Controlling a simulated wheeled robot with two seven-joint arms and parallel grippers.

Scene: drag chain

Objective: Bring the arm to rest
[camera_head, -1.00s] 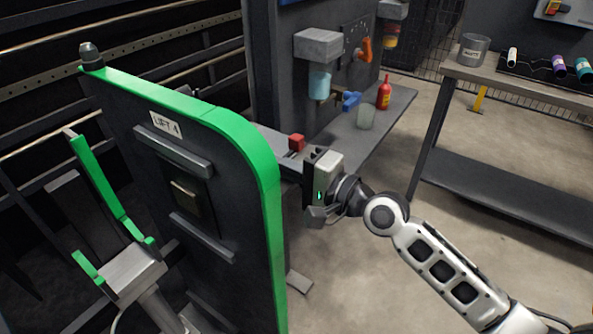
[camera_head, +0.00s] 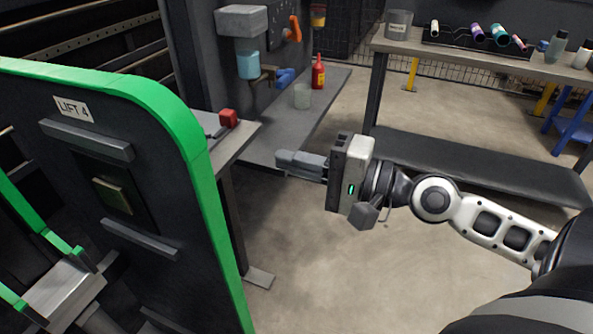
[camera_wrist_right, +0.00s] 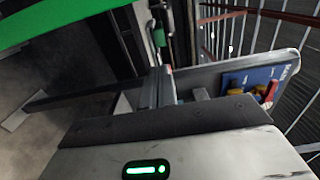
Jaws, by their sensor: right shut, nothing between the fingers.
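My right gripper (camera_head: 283,165) is in the middle of the head view, its arm coming in from the right. Its fingers are shut with nothing between them and point left. It is in the air, to the right of the green-edged LIFT 4 panel (camera_head: 205,160), over the floor in the picture. The shut fingers also show in the right wrist view (camera_wrist_right: 158,90), above the gripper body with its green light. My left gripper is not in view.
A workbench (camera_head: 480,62) with a bin (camera_head: 398,24) stands at the back right. Open floor (camera_head: 330,270) lies below the gripper.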

